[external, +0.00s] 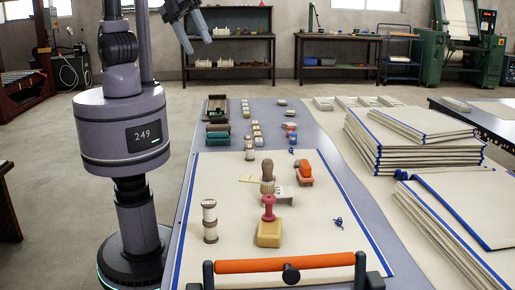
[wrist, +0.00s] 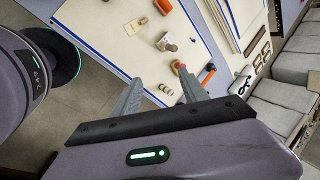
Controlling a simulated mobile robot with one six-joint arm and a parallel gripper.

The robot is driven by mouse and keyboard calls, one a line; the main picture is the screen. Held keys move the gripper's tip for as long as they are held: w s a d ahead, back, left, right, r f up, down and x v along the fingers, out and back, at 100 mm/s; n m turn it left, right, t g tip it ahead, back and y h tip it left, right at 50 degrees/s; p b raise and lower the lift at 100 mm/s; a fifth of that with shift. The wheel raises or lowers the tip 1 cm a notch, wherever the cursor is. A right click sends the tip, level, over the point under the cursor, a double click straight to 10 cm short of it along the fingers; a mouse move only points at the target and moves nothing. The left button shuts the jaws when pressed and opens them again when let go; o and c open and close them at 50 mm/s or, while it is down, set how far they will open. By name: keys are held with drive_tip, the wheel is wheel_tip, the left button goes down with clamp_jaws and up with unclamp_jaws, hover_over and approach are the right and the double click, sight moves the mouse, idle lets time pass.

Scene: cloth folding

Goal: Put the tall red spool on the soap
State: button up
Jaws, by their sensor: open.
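The tall red spool (external: 269,207) has a rounded top, a narrow waist and a wider foot. In the wrist view the red spool (wrist: 178,66) shows between and beyond my fingers; the soap there is mostly hidden. My gripper (external: 200,34) is open and empty, raised high at the back left, well apart from both.
A pale spool (external: 210,221) stands left of the soap. A brown-handled brush (external: 267,176) and an orange brush (external: 305,169) are behind. An orange bar (external: 290,265) crosses the front.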

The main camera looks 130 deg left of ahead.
drive_tip(key=s+a+f+n, duration=0.1)
drive_tip(key=s+a+n, duration=0.1)
drive_tip(key=s+n, duration=0.9)
drive_tip(key=s, duration=0.6)
drive_tip(key=shift+f+t+y, duration=0.3)
drive_tip(key=shift+s, duration=0.1)
